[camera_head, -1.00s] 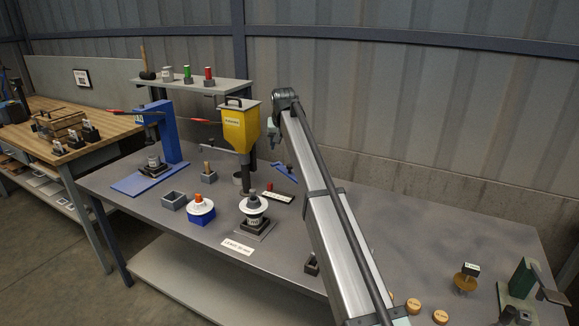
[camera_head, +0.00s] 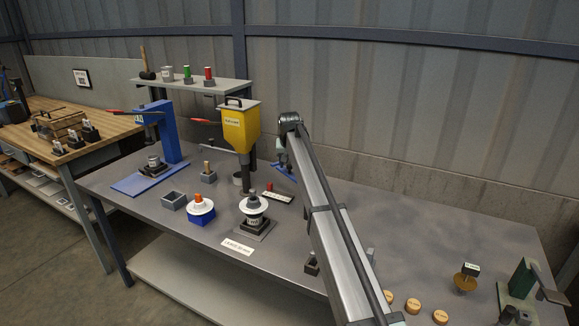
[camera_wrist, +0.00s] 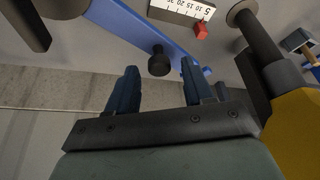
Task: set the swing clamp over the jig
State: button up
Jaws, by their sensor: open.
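The swing clamp looks to be the blue bar (camera_head: 284,173) at the back of the grey table, right of the yellow hopper. In the wrist view its blue arm (camera_wrist: 128,30) runs diagonally and carries a black knob (camera_wrist: 158,62). My gripper (camera_wrist: 160,88) is open and empty, with the knob beyond and between its fingertips, apart from them. In the head view my gripper (camera_head: 281,158) hangs just above the bar and partly hides it. What seems to be the jig is a dark block (camera_head: 252,224) on a grey plate, with a white insulator stack (camera_head: 253,205) in it.
The yellow hopper (camera_head: 240,128) on its post stands close left of my gripper. A scale strip (camera_head: 278,197) with a red block lies in front of the bar.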

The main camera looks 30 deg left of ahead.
jog(key=shift+x, duration=1.05)
grip_shut()
